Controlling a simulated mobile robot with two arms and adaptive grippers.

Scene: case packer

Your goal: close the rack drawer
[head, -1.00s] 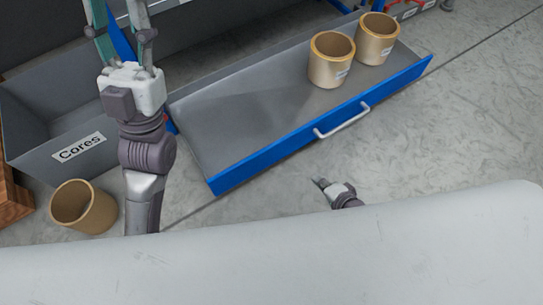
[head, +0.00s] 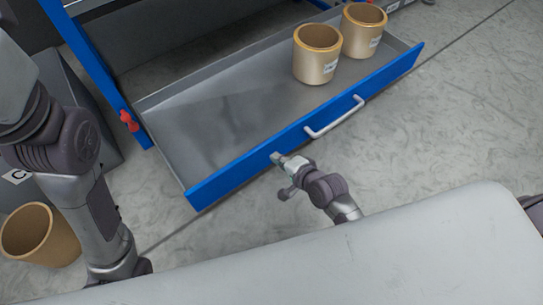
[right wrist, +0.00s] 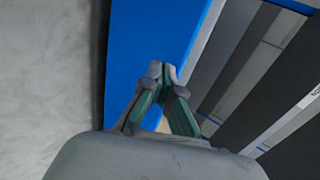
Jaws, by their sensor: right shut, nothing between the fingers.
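The rack drawer (head: 222,182) is pulled out, a grey tray with a blue front panel and a pale bar handle (head: 335,117). It also shows as a blue panel in the right wrist view (right wrist: 150,40). My right gripper (head: 277,158) is at the drawer's front panel, left of the handle. Its fingertips (right wrist: 162,70) are together with nothing between them, in front of the blue panel; whether they touch it I cannot tell. My left arm rises at the left, and its gripper is out of the head view.
Two tan cores stand in the drawer at its right end, one (head: 316,55) in front of the other (head: 363,32). Another core (head: 40,235) is on the lower left by a grey bin. A blue rack post (head: 95,75) is left of the drawer. The floor at the right is clear.

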